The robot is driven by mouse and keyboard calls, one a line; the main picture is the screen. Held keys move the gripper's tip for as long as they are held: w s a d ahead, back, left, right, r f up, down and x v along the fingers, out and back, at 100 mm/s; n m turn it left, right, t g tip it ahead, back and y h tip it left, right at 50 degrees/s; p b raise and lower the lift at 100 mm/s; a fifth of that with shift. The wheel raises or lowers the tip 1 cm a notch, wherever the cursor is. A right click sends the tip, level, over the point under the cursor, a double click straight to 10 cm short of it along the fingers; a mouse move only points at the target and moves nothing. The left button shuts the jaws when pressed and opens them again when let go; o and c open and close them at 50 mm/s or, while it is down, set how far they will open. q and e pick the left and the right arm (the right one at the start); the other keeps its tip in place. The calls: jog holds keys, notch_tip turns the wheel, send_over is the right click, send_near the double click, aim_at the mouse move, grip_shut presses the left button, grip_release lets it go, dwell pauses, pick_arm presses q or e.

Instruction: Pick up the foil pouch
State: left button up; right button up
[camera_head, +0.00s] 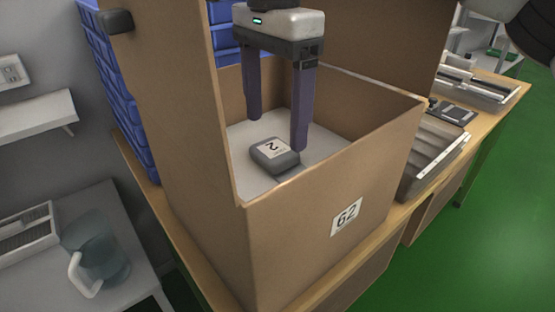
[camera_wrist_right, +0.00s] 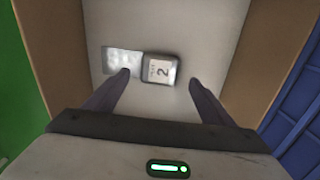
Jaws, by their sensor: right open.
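The foil pouch (camera_wrist_right: 122,62) is a flat, silvery rectangle on the pale floor of a tall cardboard box (camera_head: 290,235). It lies left of a grey block labelled 2 (camera_wrist_right: 161,70) in the right wrist view, very close to it. In the head view I cannot make out the pouch; the block shows there (camera_head: 270,158). My right gripper (camera_head: 277,132) points down into the box, open and empty. In the right wrist view its fingertips (camera_wrist_right: 160,79) are spread, the left one overlapping the pouch's lower right corner. Contact cannot be told. My left gripper is not in view.
The box's walls surround my right gripper, and its front carries a 62 label. Blue bins (camera_head: 134,110) stand left of the box. Trays (camera_head: 433,150) lie on the wooden bench to the right. A clear jug (camera_head: 102,262) stands on a grey table at lower left.

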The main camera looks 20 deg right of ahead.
aim_at(274, 148)
notch_tip(274, 148, down, 4)
jog(key=shift+s+f+b, duration=0.1)
jog(key=shift+f+b, duration=0.05)
jog(key=shift+b, duration=0.3)
jog(key=c, duration=1.2)
